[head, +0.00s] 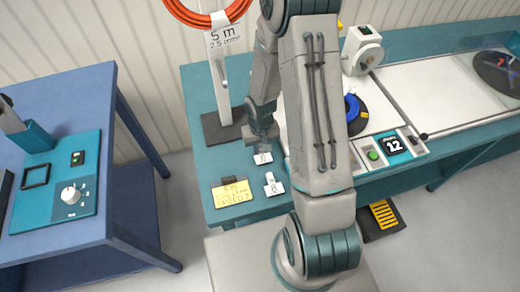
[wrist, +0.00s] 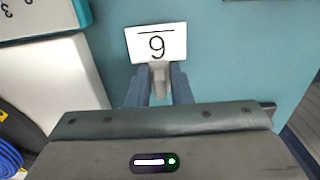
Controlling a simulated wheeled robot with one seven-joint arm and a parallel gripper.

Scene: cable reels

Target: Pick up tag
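A small white tag (wrist: 157,43) shows in the wrist view with a black figure that reads as 9, with a line above it. In the head view the same tag (head: 263,158) lies low at the teal bench top, beneath my gripper (head: 262,138). Its grey stub points toward me, between the two fingers of my gripper (wrist: 160,82). The fingers stand close against both sides of the stub, with no clear gap. A second white tag (head: 273,184), marked 8, lies nearby, apart from my gripper.
A yellow written card (head: 233,198) lies left of the tags. A stand (head: 222,95) with an orange cable coil (head: 198,17) rises behind. A machine with a blue reel (head: 353,108) and a counter showing 12 (head: 394,145) is to the right. A blue table (head: 120,200) stands left.

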